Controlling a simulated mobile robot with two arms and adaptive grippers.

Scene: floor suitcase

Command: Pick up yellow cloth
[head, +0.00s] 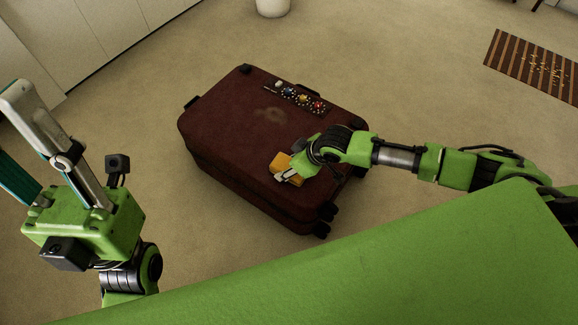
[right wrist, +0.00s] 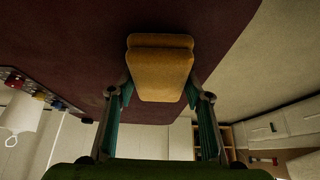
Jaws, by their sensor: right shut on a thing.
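The yellow cloth (head: 280,163) is a small folded orange-yellow block over the near right part of the dark red suitcase (head: 215,128) top. My right gripper (head: 287,172) is shut on it. In the right wrist view the cloth (right wrist: 160,72) sits between the two teal-padded fingers of my right gripper (right wrist: 159,95), one on each side. I cannot tell whether the cloth touches the suitcase lid. My left gripper (head: 25,135) is at the left edge, its fingers apart and empty, well away from the cloth and partly out of frame.
The suitcase lies flat on beige carpet. A striped rug (head: 535,66) is at the upper right and a white pot (head: 272,7) at the top. Open carpet surrounds the suitcase.

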